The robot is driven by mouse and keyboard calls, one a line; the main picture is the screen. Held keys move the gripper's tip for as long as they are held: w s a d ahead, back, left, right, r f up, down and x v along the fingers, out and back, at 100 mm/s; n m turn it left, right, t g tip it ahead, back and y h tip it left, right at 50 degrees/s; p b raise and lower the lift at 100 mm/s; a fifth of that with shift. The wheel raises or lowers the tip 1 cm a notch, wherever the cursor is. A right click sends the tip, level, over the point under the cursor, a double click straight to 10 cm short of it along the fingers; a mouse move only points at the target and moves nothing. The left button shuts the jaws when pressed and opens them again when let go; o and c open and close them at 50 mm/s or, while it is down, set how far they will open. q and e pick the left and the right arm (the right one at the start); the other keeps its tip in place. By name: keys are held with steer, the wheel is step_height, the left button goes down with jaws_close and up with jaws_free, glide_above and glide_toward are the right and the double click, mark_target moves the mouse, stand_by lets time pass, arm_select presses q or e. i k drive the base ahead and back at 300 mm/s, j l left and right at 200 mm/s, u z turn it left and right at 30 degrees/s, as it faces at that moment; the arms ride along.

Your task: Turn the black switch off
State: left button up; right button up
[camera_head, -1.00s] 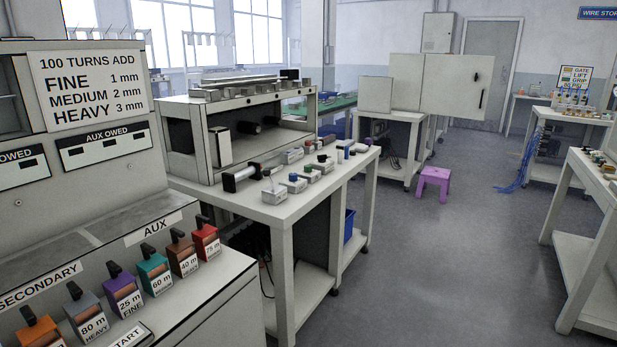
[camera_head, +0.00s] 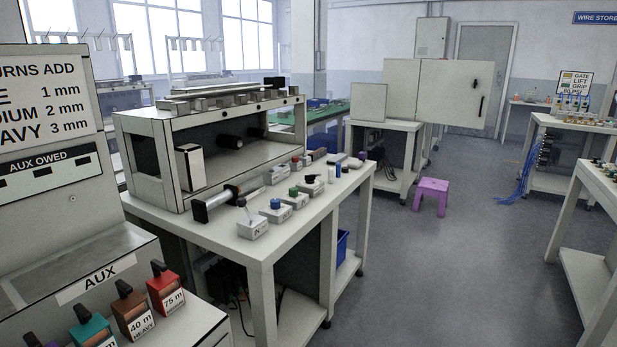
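Several small pale boxes with coloured knobs or levers stand on the white workbench (camera_head: 215,235). One box with a dark, black-looking top (camera_head: 312,179) stands behind the green-knobbed box (camera_head: 294,196) and the blue-knobbed box (camera_head: 276,209). I cannot tell whether this dark top is the black switch or how it is set. A small box with a pale lever (camera_head: 252,227) is at the near end of the row. Neither of my grippers is in view.
A grey panel with coloured, dark-handled boxes such as the red one (camera_head: 166,287) fills the near left. A purple stool (camera_head: 431,194) stands on the floor near a cabinet table. Another table (camera_head: 597,200) is at right. The floor between is clear.

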mark_target(310, 179)
steer(key=i+l+u, duration=0.2)
steer(key=i, duration=0.25)
steer(key=i+l+u, duration=0.2)
steer(key=i+l, duration=0.2)
steer(key=i+l+u, duration=0.15)
steer(key=i+l, duration=0.25)
steer(key=i+l+u, duration=0.2)
steer(key=i+l, duration=0.15)
steer(key=l, duration=0.15)
steer(key=i+l+u, duration=0.2)
steer(key=i+l, duration=0.15)
steer(key=l, duration=0.15)
steer(key=i+l+u, duration=0.2)
steer(key=l, duration=0.35)
steer(key=i, duration=0.1)
